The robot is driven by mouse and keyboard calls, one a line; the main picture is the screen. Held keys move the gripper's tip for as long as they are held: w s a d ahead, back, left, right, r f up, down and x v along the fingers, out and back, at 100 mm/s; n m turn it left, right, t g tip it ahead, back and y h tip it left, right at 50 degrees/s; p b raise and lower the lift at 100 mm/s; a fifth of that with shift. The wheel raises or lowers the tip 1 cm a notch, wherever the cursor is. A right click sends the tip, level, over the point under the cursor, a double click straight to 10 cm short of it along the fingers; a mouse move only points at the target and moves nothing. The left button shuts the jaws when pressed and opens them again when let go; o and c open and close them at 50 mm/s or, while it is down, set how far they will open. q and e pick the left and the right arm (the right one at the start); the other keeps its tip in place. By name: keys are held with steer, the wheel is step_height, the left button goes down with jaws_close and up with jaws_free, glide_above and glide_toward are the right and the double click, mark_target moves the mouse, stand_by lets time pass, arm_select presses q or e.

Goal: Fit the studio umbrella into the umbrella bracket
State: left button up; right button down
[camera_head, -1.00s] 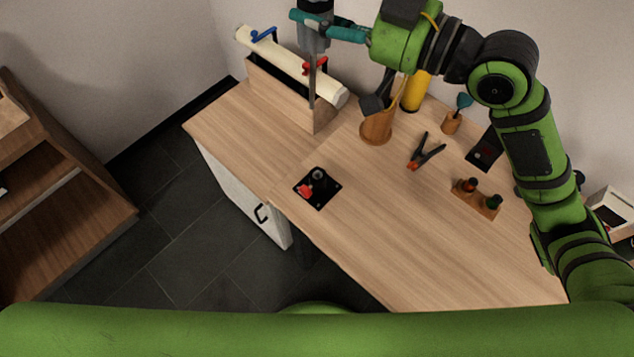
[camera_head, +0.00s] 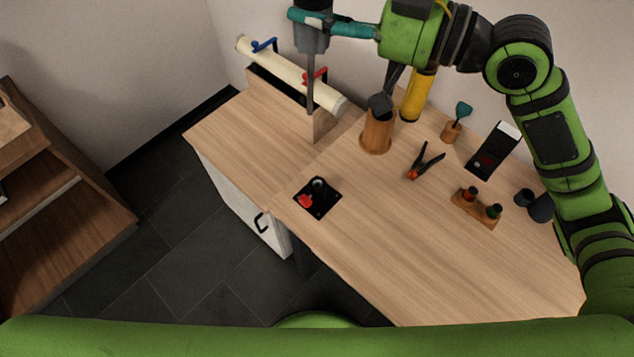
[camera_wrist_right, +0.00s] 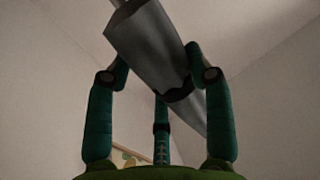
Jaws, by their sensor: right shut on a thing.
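My right gripper (camera_head: 318,24) has teal fingers and is shut on the grey folded studio umbrella (camera_head: 312,40), at the top of the head view. The umbrella's thin shaft (camera_head: 310,85) points down, in front of the wooden box. In the right wrist view the grey canopy (camera_wrist_right: 150,45) lies tilted between the teal fingers (camera_wrist_right: 158,68). The umbrella bracket (camera_head: 317,197) is a black square plate with a red knob and a small round socket on the table. The umbrella is apart from it, up and beyond it in the picture. My left gripper is out of view.
A wooden box (camera_head: 280,103) carries a cream roll (camera_head: 290,75) with blue and red clamps, close behind the shaft. A brown holder (camera_head: 376,133), an orange-tipped clamp (camera_head: 424,162) and a wooden block (camera_head: 476,208) stand to the right. The table (camera_head: 400,250) is clear in front.

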step_height(320, 180, down, 18)
steer(key=w+m+t+h+p, duration=0.1)
steer(key=m+t+h+p, duration=0.1)
steer(key=t+p, duration=0.1)
steer(key=shift+d+p, duration=0.35)
steer(key=shift+p, duration=0.1)
step_height(320, 180, down, 6)
steer(key=b, duration=0.6)
steer(key=shift+r, duration=0.15)
steer(key=shift+b, duration=0.45)
stand_by(1.1)
